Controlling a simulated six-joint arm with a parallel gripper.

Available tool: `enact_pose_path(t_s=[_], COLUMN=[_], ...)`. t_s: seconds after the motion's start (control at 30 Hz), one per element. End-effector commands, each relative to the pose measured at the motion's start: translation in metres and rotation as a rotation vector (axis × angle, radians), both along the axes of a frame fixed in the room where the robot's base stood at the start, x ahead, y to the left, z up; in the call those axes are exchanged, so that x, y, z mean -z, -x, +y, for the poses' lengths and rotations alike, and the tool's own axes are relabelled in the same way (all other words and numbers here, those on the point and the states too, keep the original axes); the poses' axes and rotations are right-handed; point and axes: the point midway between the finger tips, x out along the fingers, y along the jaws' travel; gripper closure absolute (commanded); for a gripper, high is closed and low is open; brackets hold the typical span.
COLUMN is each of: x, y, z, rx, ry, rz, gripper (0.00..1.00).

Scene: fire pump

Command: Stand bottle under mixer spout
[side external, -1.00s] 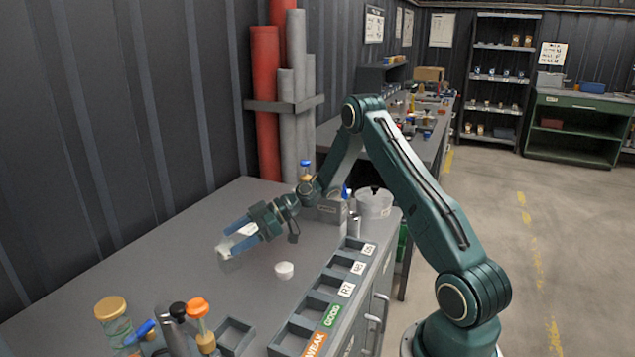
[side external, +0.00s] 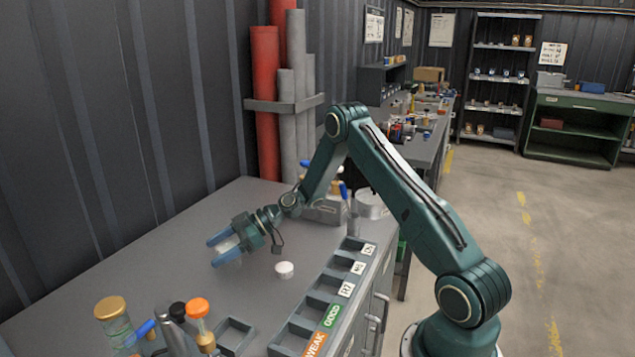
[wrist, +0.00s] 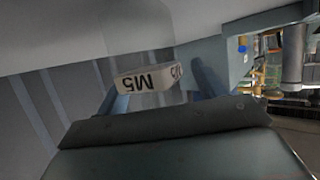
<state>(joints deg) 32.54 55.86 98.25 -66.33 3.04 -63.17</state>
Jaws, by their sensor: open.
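My gripper (side external: 213,252) is open above the grey bench, its two blue fingers pointing left. A pale thing (side external: 230,243) shows between the fingers, partly hidden by them. In the wrist view, a pale thing labelled M5 (wrist: 148,80), with its lettering upside down, lies between the spread fingers of my gripper (wrist: 160,92). It may be the bottle, but its full shape and whether a finger touches it cannot be told. I cannot clearly make out a mixer spout in either view.
A small white cup-like piece (side external: 285,270) stands on the bench (side external: 180,255). A labelled divided tray (side external: 322,296) runs along the right edge. Capped vessels (side external: 112,318) crowd the near left corner. A grey box (side external: 322,212) and a white tub (side external: 371,205) stand behind my wrist.

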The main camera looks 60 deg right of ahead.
Motion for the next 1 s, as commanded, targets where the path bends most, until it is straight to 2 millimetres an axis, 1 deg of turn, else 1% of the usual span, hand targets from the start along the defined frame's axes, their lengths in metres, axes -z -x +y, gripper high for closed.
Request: enact_pose_path(t_s=[0.07,0.2,0.3,0.47,0.5,0.83,0.9,0.93,0.97,1.0], x=[0.000,0.000,0.000,0.000,0.000,-0.002,-0.005,-0.007,-0.009,-0.012], y=[0.000,0.000,0.000,0.000,0.000,0.000,0.000,0.000,0.000,0.000], z=[0.000,0.000,0.000,0.000,0.000,0.000,0.000,0.000,0.000,0.000], rx=[0.000,0.000,0.000,0.000,0.000,0.001,0.000,0.000,0.000,0.000], ry=[0.000,0.000,0.000,0.000,0.000,0.000,0.001,0.000,0.001,0.001], rz=[0.000,0.000,0.000,0.001,0.001,0.003,0.002,0.001,0.001,0.000], gripper=[0.31,0.58,0.76,0.77,0.80,0.81,0.91,0.91,0.97,0.97])
